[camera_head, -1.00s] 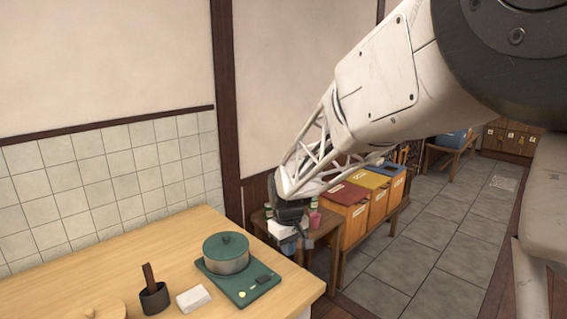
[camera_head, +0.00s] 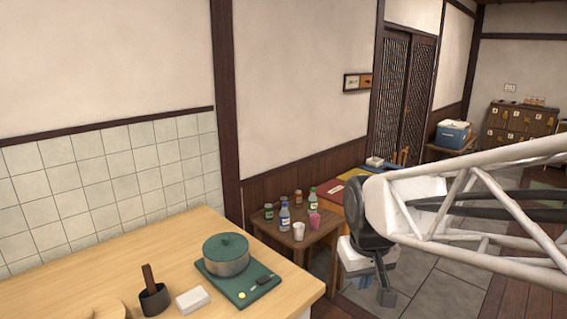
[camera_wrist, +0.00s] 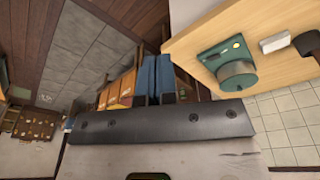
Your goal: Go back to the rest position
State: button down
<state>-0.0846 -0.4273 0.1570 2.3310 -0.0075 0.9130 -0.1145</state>
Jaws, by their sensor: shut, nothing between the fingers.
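My gripper (camera_head: 386,294) hangs at the lower right of the head view, pointing down, beyond the right end of the counter. It is in front of the coloured bins and to the right of the small side table. In the wrist view its two blue fingers (camera_wrist: 155,78) are pressed together with nothing between them. My arm reaches in from the right edge of the head view.
The side table (camera_head: 290,238) carries bottles and cups. Tiled floor lies open behind my gripper.

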jog(key=s+d+m, duration=0.2)
jog(key=s+d, duration=0.1)
jog(key=s, duration=0.9)
jog(key=shift+s+d+f+m+t, duration=0.2)
jog(key=shift+d+f+m+t, duration=0.1)
jog(key=shift+d, duration=0.1)
